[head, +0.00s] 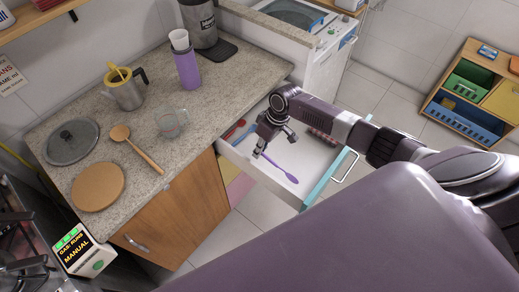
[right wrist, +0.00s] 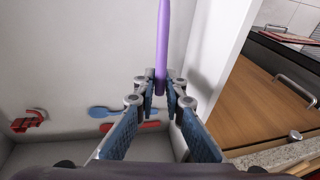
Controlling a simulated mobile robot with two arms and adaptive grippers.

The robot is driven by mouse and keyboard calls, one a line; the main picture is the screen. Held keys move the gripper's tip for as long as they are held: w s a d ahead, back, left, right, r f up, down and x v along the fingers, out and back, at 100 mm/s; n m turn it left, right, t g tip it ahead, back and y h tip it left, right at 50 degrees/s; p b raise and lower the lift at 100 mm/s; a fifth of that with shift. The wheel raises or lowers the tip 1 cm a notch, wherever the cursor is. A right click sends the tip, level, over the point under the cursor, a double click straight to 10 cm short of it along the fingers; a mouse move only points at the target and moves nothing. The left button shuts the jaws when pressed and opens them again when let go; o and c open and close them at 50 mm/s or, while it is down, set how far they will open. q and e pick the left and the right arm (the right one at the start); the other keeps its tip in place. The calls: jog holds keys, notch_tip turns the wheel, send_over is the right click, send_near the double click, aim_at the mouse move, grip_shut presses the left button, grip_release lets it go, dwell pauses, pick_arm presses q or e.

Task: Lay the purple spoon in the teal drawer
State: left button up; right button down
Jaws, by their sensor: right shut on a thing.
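The teal drawer (head: 325,181) is pulled out below the counter, with a white inside. My right gripper (head: 267,143) is over the open drawer, shut on the handle of the purple spoon (head: 281,169). In the right wrist view the closed fingertips (right wrist: 161,89) pinch the purple handle (right wrist: 162,45), which runs up out of the picture. Whether the spoon touches the drawer floor I cannot tell.
The drawer also holds red utensils (head: 236,128) and a blue one (right wrist: 113,112). The stone counter (head: 205,112) beside it carries a purple cup (head: 188,70), a glass cup (head: 171,123) and a wooden spoon (head: 137,150).

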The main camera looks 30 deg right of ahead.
jog(key=c, duration=1.9)
grip_release()
jog(key=shift+c, duration=0.2)
jog(key=v, duration=1.2)
jog(key=shift+s, duration=0.1)
